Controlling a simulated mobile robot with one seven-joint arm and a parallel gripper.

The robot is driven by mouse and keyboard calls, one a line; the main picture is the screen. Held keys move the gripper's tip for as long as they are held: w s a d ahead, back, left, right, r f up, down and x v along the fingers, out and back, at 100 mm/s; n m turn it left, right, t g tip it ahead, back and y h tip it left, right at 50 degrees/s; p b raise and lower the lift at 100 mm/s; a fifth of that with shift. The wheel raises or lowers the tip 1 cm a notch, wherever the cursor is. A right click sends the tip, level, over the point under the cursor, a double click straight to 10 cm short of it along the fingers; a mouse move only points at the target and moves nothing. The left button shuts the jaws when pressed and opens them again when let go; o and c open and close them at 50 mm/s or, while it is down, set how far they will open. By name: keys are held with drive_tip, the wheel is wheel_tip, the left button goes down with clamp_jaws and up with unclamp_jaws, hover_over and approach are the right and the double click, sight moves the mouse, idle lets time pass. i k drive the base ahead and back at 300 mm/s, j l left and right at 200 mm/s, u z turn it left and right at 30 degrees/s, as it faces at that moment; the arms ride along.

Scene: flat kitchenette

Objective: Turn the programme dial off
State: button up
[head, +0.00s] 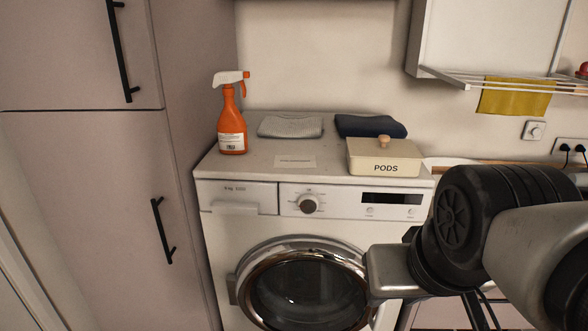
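The programme dial (309,204) is a round dark grey knob with a lighter rim on the washing machine's white front panel, left of the dark display (391,198). Small markings surround it, too small to read. The washing machine (228,225) stands below a wall, with its round glass door closed. My arm reaches in from the right edge, in front of the machine's lower right side. A grey block at its left end is near the door's right edge in the picture. I cannot make out my gripper's fingers. Nothing covers the dial.
On the machine's top stand an orange spray bottle (231,120), two folded cloths (291,126) (370,126), a label card (295,161) and a cream PODS box (388,159). A tall cabinet (90,200) borders the left. A drying rack (500,80) with a yellow cloth (516,97) hangs upper right.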

sight(307, 203)
drive_tip(key=u, duration=1.65)
drive_tip(key=k+l+u, duration=0.2)
drive_tip(key=l, duration=0.2)
drive_tip(key=k+l+u, duration=0.25)
drive_tip(key=k+l, duration=0.05)
drive_tip(key=l, duration=0.05)
